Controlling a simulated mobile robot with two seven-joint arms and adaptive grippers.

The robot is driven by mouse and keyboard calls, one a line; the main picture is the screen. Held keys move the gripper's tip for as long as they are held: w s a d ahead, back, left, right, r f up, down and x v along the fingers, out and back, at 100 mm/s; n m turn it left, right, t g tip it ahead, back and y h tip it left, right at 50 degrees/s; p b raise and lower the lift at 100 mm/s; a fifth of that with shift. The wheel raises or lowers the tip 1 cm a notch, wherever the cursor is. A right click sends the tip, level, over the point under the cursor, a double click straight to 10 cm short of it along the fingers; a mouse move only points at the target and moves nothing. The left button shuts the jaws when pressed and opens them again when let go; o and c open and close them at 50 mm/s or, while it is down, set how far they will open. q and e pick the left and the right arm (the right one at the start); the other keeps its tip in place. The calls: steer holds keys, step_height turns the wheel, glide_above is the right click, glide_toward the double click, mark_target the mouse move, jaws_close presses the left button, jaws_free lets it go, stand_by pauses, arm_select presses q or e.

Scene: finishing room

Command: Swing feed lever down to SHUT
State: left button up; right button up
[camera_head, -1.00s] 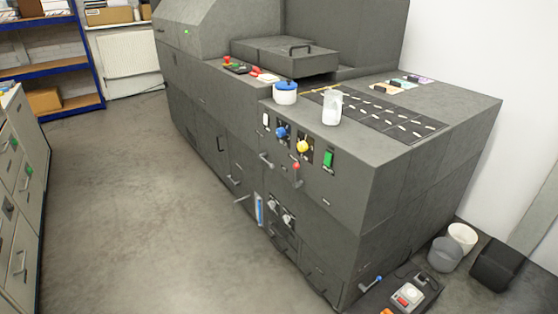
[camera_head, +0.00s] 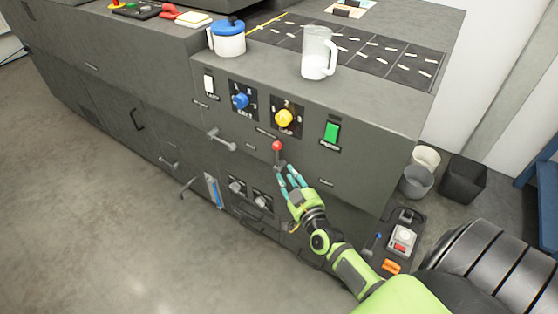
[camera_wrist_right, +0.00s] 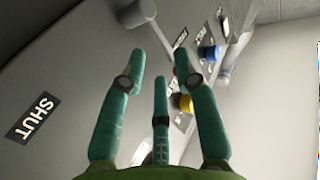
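In the head view a lever with a red ball knob (camera_head: 277,147) stands on the front of the grey machine, its short grey shaft below the ball. I cannot read which lever is labelled feed. My right gripper (camera_head: 288,172), with green palm and teal fingers, is just below the red knob. Whether it touches the lever is unclear. In the right wrist view the fingers of this gripper (camera_wrist_right: 160,62) are spread with nothing between them. A SHUT label (camera_wrist_right: 37,118) is at the left there. My left gripper is not in view.
Left of the red knob is a grey handle (camera_head: 220,140). Above are a blue knob (camera_head: 240,101), a yellow knob (camera_head: 284,118) and a green switch (camera_head: 331,131). Floor at left is clear.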

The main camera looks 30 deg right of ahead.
mark_target(279, 166)
steer(key=w, duration=0.2)
steer(key=w+d+r, duration=0.1)
steer(key=w, duration=0.3)
steer(key=shift+w+d+r, duration=0.25)
steer(key=shift+w+r, duration=0.1)
steer(key=shift+r, duration=0.05)
steer(key=shift+w+b, duration=0.3)
steer(key=shift+w+d, duration=0.1)
steer(key=shift+w, duration=0.05)
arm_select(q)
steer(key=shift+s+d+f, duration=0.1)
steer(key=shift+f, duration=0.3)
arm_select(e)
jaws_close()
